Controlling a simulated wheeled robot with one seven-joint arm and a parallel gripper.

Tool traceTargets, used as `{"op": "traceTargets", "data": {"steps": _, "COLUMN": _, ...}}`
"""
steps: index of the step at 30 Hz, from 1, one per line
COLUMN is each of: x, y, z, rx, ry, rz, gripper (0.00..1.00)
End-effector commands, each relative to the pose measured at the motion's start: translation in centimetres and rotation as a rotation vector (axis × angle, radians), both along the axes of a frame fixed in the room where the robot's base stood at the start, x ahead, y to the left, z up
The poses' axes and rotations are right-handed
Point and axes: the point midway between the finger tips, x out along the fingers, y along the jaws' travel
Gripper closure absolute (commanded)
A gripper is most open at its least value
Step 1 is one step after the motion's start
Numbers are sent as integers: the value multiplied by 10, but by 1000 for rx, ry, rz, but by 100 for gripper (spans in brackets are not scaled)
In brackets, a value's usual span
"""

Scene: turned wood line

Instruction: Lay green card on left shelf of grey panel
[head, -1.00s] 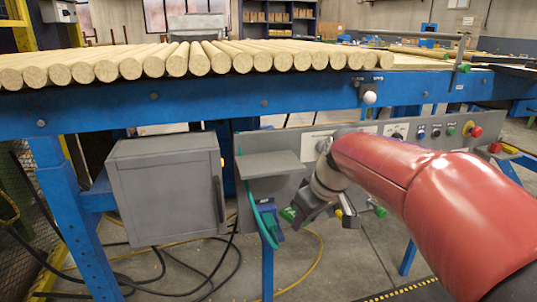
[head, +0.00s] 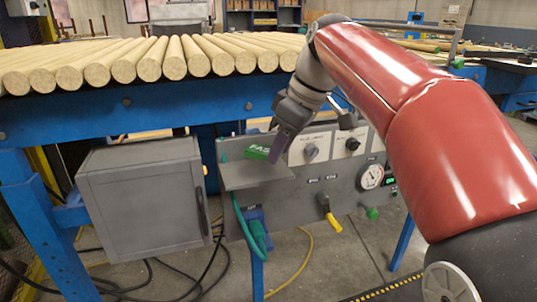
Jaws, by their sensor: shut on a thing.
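The green card (head: 259,150), with white lettering, is at the tip of my gripper (head: 278,152). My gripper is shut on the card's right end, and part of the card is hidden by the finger. The card is over the right back part of the left shelf (head: 243,177) of the grey panel (head: 330,185). I cannot tell whether it touches the shelf surface. The shelf is a flat grey ledge, and its front is bare.
A grey cabinet (head: 143,195) stands left of the shelf. Above is a blue conveyor beam (head: 120,112) with several wooden rods. Right of my gripper the panel carries switches, a gauge (head: 371,177) and a yellow plug (head: 332,222). A blue connector (head: 254,218) hangs below the shelf.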

Motion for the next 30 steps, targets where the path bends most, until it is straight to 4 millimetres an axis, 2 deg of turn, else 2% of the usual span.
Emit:
{"op": "traceTargets", "data": {"steps": 1, "x": 14, "y": 4, "z": 2, "rx": 0, "ry": 3, "rz": 2, "gripper": 86}}
{"op": "traceTargets", "data": {"steps": 3, "x": 29, "y": 9, "z": 2, "rx": 0, "ry": 2, "rz": 2, "gripper": 86}}
{"op": "traceTargets", "data": {"steps": 11, "x": 72, "y": 21, "z": -1, "rx": 0, "ry": 1, "rz": 0, "gripper": 86}}
{"op": "traceTargets", "data": {"steps": 12, "x": 69, "y": 20, "z": -11, "rx": 0, "ry": 2, "rz": 0, "gripper": 86}}
{"op": "traceTargets", "data": {"steps": 14, "x": 69, "y": 20, "z": -20, "rx": 1, "ry": 1, "rz": -1, "gripper": 86}}
{"op": "traceTargets", "data": {"steps": 20, "x": 69, "y": 20, "z": -34, "rx": 1, "ry": -1, "rz": -1, "gripper": 86}}
{"op": "traceTargets", "data": {"steps": 27, "x": 69, "y": 20, "z": -67, "rx": 0, "ry": 1, "rz": 0, "gripper": 86}}
{"op": "traceTargets", "data": {"steps": 30, "x": 72, "y": 21, "z": -70, "rx": 0, "ry": -1, "rz": 0, "gripper": 86}}
